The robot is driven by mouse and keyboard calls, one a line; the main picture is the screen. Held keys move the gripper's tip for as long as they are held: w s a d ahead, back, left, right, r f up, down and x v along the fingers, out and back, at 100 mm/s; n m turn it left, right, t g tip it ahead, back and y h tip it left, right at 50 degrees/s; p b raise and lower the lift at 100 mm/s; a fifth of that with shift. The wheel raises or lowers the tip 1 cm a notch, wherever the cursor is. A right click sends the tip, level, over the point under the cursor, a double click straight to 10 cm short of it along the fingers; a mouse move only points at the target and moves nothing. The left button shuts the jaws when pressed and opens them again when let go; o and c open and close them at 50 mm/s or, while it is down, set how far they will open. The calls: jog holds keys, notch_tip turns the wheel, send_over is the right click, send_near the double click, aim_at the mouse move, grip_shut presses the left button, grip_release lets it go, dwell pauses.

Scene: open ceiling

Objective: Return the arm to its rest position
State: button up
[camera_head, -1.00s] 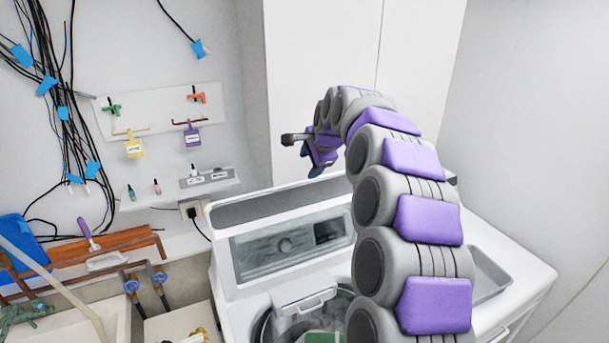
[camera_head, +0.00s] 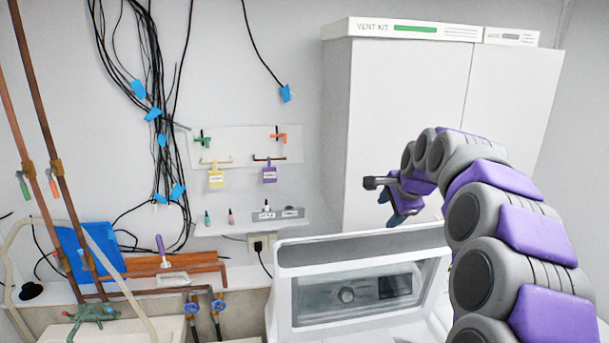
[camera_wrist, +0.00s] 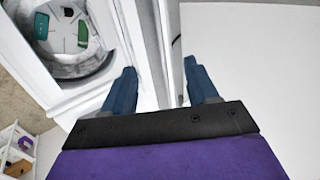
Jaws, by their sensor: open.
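My arm, grey with purple pads, rises at the right of the head view and curves over to the left. My gripper (camera_head: 398,214) hangs at its end, in front of the white cabinet and above the back of the washing machine (camera_head: 285,262). In the wrist view my gripper (camera_wrist: 160,82) shows two blue fingers set wide apart, with nothing between them. Beyond the fingers are the machine's white top edge and a narrow gap.
The white cabinet (camera_head: 405,110) stands close behind my gripper, with a vent kit box (camera_head: 415,29) on top. The machine's open drum (camera_wrist: 75,40) holds green items.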

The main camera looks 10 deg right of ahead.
jog(key=s+a+f+n+g+b, duration=0.2)
jog(key=s+a+f+n+b, duration=0.3)
jog(key=s+f, duration=0.35)
jog(key=s+a+f+n+g+b, duration=0.2)
jog(key=s+a+f+n+b, duration=0.15)
jog(key=s+a+f, duration=0.5)
jog(key=s+f+n+g+b, duration=0.1)
jog(key=s+f+n+b, duration=0.1)
jog(key=s+f, duration=0.5)
jog(key=s+f+n+g+b, duration=0.2)
jog(key=s+f+b, duration=0.3)
jog(key=s, duration=0.8)
jog(key=s+f+n+g+b, duration=0.2)
jog(key=s+f+n+b, duration=0.2)
jog(key=s+f, duration=0.5)
jog(key=shift+s+a+f+h, duration=0.15)
jog(key=shift+s+h, duration=0.25)
jog(key=shift+s, duration=0.65)
